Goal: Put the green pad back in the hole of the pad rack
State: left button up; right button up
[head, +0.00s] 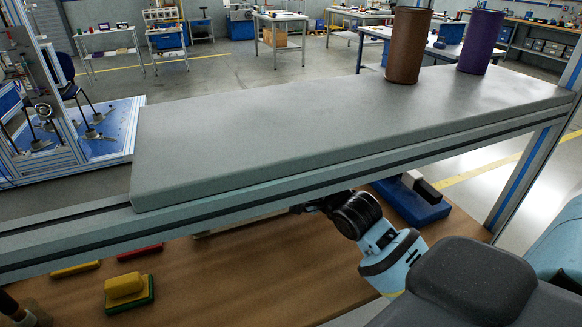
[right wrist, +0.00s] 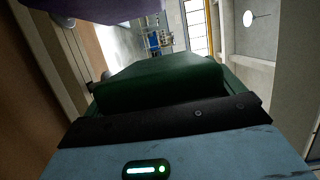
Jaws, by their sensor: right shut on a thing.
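In the right wrist view a dark green pad (right wrist: 160,88) fills the space just beyond my wrist. My right gripper (head: 312,206) is shut on it. In the head view this gripper reaches under the grey shelf (head: 330,110), whose front edge hides most of its jaws and the pad. The pad rack and its hole cannot be made out clearly in either view.
A brown cylinder (head: 408,46) and a purple cylinder (head: 481,42) stand on the shelf. On the wooden table (head: 230,285) below are a yellow block on a green base (head: 126,291), a red piece (head: 140,251) and a blue block (head: 412,203). The shelf's front rail overhangs the table.

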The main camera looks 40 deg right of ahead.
aim_at(297, 183)
pick_arm(q)
jog(key=shift+s+f, duration=0.25)
jog(key=shift+f, duration=0.05)
pick_arm(e)
jog(key=shift+f, duration=1.3)
jog(key=o, duration=1)
jog(key=shift+s+d+f, duration=0.1)
jog(key=shift+s+f, duration=0.05)
jog(key=shift+s, duration=0.95)
pick_arm(q)
jog(key=shift+s+a+f+g+b, duration=0.2)
jog(key=shift+s+f+g+b, duration=0.2)
jog(key=shift+s+f, duration=0.7)
pick_arm(e)
jog(key=shift+s+d+r, duration=0.1)
jog(key=shift+s, duration=1.35)
jog(key=shift+s+d+r, duration=0.1)
jog(key=shift+s, duration=1.3)
pick_arm(q)
jog(key=shift+s+r, duration=0.1)
